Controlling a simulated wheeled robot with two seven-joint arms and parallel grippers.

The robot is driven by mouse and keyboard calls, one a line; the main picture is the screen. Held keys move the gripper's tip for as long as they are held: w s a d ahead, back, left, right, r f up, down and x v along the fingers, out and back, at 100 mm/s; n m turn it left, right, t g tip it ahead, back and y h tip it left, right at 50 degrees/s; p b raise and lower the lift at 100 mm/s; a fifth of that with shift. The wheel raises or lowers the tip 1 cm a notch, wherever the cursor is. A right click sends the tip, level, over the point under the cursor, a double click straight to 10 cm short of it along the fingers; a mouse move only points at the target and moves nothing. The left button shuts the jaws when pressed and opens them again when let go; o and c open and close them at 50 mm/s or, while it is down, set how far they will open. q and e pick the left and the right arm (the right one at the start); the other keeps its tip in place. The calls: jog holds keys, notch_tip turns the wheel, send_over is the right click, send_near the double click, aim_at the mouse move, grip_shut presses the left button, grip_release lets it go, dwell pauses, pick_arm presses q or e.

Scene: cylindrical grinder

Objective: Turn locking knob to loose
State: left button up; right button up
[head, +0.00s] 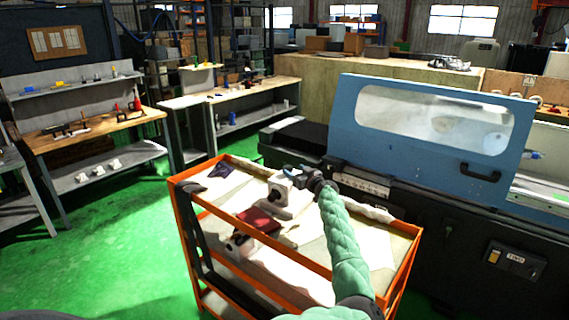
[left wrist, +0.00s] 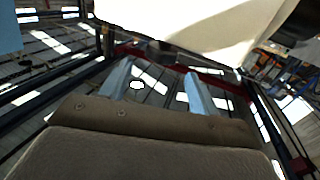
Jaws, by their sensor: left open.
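A white block-shaped fixture (head: 289,203) with a dark round part (head: 278,195) on its side stands on the top shelf of an orange-framed cart (head: 240,222). I cannot tell whether that dark part is the locking knob. My left gripper (head: 293,171), on a green-sleeved arm, is at the top of the fixture; whether it touches is unclear. In the left wrist view its two pale fingers (left wrist: 157,85) stand apart with nothing between them. A large white surface (left wrist: 195,22) fills the top of that view. My right gripper is not in view.
The blue-hooded grinder (head: 432,85) stands close on the right. Workbenches (head: 95,124) are at the back left. Green floor is clear left of the cart.

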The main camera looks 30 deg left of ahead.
aim_at(286, 166)
pick_arm(q)
jog(key=x, duration=0.2)
jog(key=p+x, duration=0.1)
jog(key=f+x, duration=0.1)
jog(key=x, duration=0.1)
jog(key=shift+w+a+p, duration=0.15)
jog(key=shift+a+p, duration=0.2)
jog(key=shift+p, duration=0.05)
jog(key=shift+w+a+r+p, duration=0.15)
jog(key=shift+a+r+p, duration=0.15)
jog(key=shift+a+r, duration=0.1)
jog(key=shift+w+a+f, duration=0.2)
jog(key=shift+a+f, duration=0.1)
jog(key=shift+a, duration=0.05)
jog(key=shift+s+d+r, duration=0.1)
jog(key=c, duration=1)
